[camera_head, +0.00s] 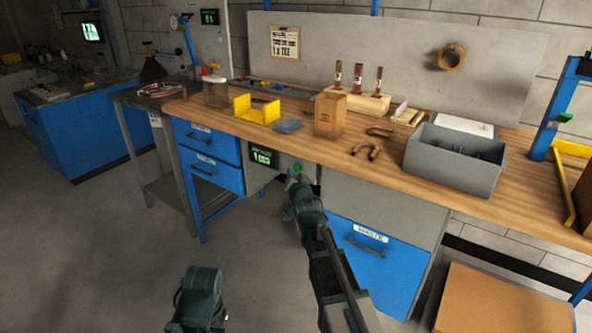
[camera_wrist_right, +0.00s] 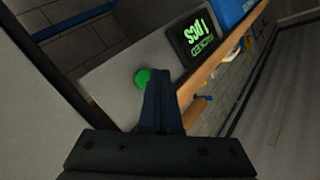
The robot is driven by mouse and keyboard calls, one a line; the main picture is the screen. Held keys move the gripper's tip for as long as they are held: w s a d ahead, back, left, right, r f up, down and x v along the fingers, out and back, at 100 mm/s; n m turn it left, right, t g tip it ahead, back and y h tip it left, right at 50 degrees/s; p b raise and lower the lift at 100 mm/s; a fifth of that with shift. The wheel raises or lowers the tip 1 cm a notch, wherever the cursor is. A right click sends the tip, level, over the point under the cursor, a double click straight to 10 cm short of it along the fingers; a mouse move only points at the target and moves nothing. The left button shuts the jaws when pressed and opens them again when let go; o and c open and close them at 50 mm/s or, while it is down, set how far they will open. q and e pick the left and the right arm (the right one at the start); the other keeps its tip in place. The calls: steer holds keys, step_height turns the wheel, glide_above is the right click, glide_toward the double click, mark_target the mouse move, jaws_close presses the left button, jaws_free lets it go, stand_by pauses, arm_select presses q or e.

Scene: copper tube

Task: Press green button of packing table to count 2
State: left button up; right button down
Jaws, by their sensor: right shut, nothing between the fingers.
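The green button (camera_head: 298,168) sits on the grey front panel of the packing table (camera_head: 225,122), just right of a small black display (camera_head: 263,157) with green characters that I cannot read surely. In the right wrist view the button (camera_wrist_right: 142,77) shows as a green round beside my fingertips, partly covered by them. My right gripper (camera_head: 291,181) is shut and empty, its tips close to the button, just below it in the head view. I cannot tell whether they touch. The right fingers (camera_wrist_right: 160,80) point at the panel. Of my left arm, only a part shows, without fingers.
On the tabletop stand a yellow holder (camera_head: 257,109), a cardboard box (camera_head: 330,115), a grey bin (camera_head: 455,160) and bent copper tubes (camera_head: 366,151). Blue drawers (camera_head: 208,155) lie left of the display. A blue drawer (camera_head: 370,255) is below right. The floor at left is clear.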

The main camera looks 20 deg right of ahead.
steer(key=shift+w+d, duration=0.1)
steer(key=shift+w+d, duration=0.15)
steer(key=shift+d, duration=0.1)
steer(key=shift+w+d, duration=0.35)
steer(key=shift+d, duration=0.05)
stand_by(1.2)
steer(key=shift+s+a, duration=0.6)
steer(key=shift+a, duration=0.15)
steer(key=shift+s+a, duration=0.8)
steer(key=shift+a, duration=0.2)
steer(key=shift+s+a, duration=0.75)
steer(key=shift+a, duration=0.2)
